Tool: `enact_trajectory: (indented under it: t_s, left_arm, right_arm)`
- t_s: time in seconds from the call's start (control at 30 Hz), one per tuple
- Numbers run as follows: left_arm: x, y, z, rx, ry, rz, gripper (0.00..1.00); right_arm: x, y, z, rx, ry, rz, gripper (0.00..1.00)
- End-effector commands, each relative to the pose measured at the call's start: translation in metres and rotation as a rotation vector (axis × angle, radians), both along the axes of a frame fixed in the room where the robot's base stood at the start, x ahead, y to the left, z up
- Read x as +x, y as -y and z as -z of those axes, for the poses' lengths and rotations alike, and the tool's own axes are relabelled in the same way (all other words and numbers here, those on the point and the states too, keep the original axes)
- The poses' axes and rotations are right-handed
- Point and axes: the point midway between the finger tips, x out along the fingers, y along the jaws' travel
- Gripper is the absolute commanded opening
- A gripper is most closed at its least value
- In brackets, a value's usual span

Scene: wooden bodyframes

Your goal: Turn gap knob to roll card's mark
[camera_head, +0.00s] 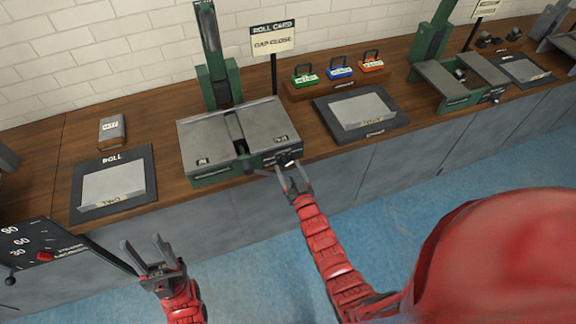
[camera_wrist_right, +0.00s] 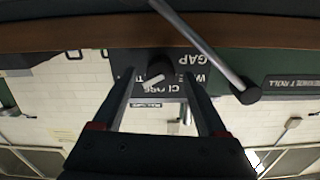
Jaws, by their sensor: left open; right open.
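The roll card (camera_head: 273,38) stands on a post behind the green machine (camera_head: 240,140) and reads "GAP CLOSE". The gap knob (camera_wrist_right: 160,68) is dark with a white pointer, on a dark panel (camera_wrist_right: 185,57) lettered "GAP", "CLOSE" and a partly hidden word starting with W. That view is upside down; the pointer slants toward lower left, and its exact mark is hard to tell. My right gripper (camera_head: 292,180) is open at the machine's front right; its fingers (camera_wrist_right: 160,98) frame the knob, contact unclear. My left gripper (camera_head: 147,250) is open and empty before the bench.
A grey rod with a dark end (camera_wrist_right: 250,95) crosses close beside the right finger. A tray marked "ROLL" (camera_head: 145,165) lies left of the machine and another dark tray (camera_head: 395,120) right of it. Padlock-like coloured blocks (camera_head: 340,72) stand behind. Floor before the bench is clear.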

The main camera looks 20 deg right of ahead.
Motion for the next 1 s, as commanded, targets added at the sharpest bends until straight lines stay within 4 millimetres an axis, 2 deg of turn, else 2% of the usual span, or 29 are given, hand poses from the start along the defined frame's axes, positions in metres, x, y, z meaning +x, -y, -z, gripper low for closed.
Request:
enact_trajectory:
  t_s: [0.17,0.47,0.87,1.0]
  left_arm:
    - [0.0,0.0,-0.0025,0.0,0.0,0.0,0.5]
    - [0.0,0.0,-0.0023,0.0,0.0,0.0,0.5]
    - [0.0,0.0,-0.0024,0.0,0.0,0.0,0.5]
    - [0.0,0.0,-0.002,0.0,0.0,0.0,0.5]
  right_arm:
    - [0.0084,-0.0008,-0.0027,0.001,0.005,0.0,0.75]
    - [0.0089,-0.0007,-0.0018,0.0,0.004,-0.001,0.73]
    - [0.0086,-0.0005,-0.0015,0.0,0.003,-0.001,0.01]
    - [0.0086,-0.0004,-0.0014,0.0,0.003,-0.001,0.0]
